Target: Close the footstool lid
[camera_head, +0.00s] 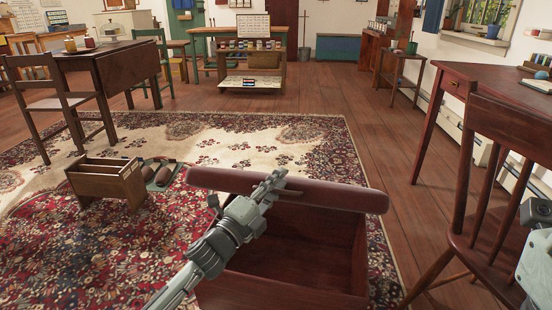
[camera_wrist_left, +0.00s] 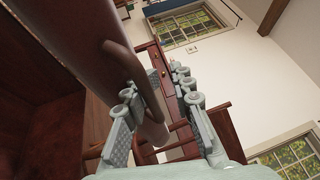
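The footstool is a dark red-brown wooden box (camera_head: 300,245) on the rug. Its padded lid (camera_head: 340,196) stands raised and seen edge-on above the open, empty-looking inside. My left gripper (camera_head: 268,187) reaches across the lid's middle. In the left wrist view the lid (camera_wrist_left: 75,45) fills the upper left, with a curved brown strip, perhaps a handle, along it. My left gripper (camera_wrist_left: 160,112) has its fingers apart there, with part of this strip between them; I cannot tell whether either finger touches it. Part of my right arm shows at the right edge; its gripper is not visible.
A wooden chair (camera_head: 480,235) and desk (camera_head: 480,75) stand close on the right. A small divided wooden caddy (camera_head: 105,180) sits on the rug at left. A drop-leaf table (camera_head: 125,68) stands behind it. Bare floor (camera_head: 330,95) lies beyond the rug.

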